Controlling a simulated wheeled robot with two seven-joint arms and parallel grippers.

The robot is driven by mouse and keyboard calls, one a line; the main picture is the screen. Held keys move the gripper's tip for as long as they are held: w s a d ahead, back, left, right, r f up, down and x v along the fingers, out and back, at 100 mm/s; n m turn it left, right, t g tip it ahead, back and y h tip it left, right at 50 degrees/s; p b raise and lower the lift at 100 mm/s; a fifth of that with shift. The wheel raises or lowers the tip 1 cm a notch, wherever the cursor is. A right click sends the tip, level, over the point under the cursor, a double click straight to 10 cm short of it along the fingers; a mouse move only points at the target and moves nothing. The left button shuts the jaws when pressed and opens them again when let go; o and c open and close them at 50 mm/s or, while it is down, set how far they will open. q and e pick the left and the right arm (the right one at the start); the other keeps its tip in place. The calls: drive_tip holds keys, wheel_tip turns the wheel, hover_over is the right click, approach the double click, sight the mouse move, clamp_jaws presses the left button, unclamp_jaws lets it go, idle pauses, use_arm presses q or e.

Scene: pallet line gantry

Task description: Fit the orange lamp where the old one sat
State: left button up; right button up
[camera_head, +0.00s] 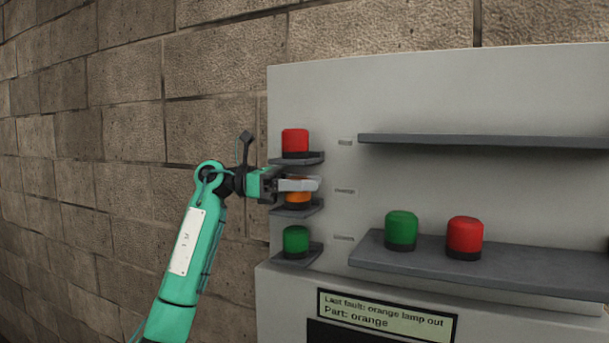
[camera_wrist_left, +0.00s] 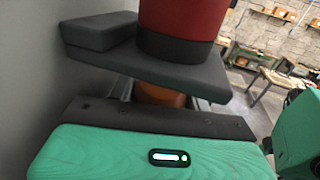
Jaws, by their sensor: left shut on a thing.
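An orange lamp (camera_head: 298,196) is at the middle bracket (camera_head: 297,210) on the left of the grey panel. My left gripper (camera_head: 301,184) is shut on this lamp, with its fingers across the lamp's upper part. In the left wrist view the orange lamp (camera_wrist_left: 160,95) shows only partly, below the top bracket (camera_wrist_left: 140,62) and behind the gripper body. I cannot tell whether its base touches the bracket. My right gripper is not in view.
A red lamp (camera_head: 295,142) stands on the bracket just above my gripper, and a green lamp (camera_head: 296,241) on the one below. A shelf (camera_head: 470,272) at right holds another green lamp (camera_head: 401,229) and red lamp (camera_head: 464,236). A sign (camera_head: 386,315) reads "Last fault: orange lamp out, Part: orange".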

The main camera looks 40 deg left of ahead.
use_arm(q)
drive_tip(key=shift+s+a, duration=0.15)
drive_tip(key=shift+s, duration=0.05)
drive_tip(key=shift+w+f+b, duration=0.1)
drive_tip(key=shift+f+b, duration=0.2)
drive_tip(key=shift+b, duration=0.05)
drive_tip(key=o, duration=0.8)
drive_tip(key=shift+w+r, duration=0.1)
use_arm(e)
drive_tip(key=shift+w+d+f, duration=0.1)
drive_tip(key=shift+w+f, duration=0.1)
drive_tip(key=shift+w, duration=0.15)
use_arm(q)
drive_tip(key=shift+r+p, duration=0.25)
drive_tip(key=shift+p, duration=0.1)
drive_tip(key=shift+s+a+f+b, duration=0.2)
drive_tip(key=shift+s+a+b, duration=0.05)
drive_tip(key=shift+b, duration=0.15)
drive_tip(key=b+v, duration=0.5)
drive_tip(key=v, duration=0.6)
drive_tip(key=shift+s+a+r, duration=0.1)
drive_tip(key=shift+a, duration=0.05)
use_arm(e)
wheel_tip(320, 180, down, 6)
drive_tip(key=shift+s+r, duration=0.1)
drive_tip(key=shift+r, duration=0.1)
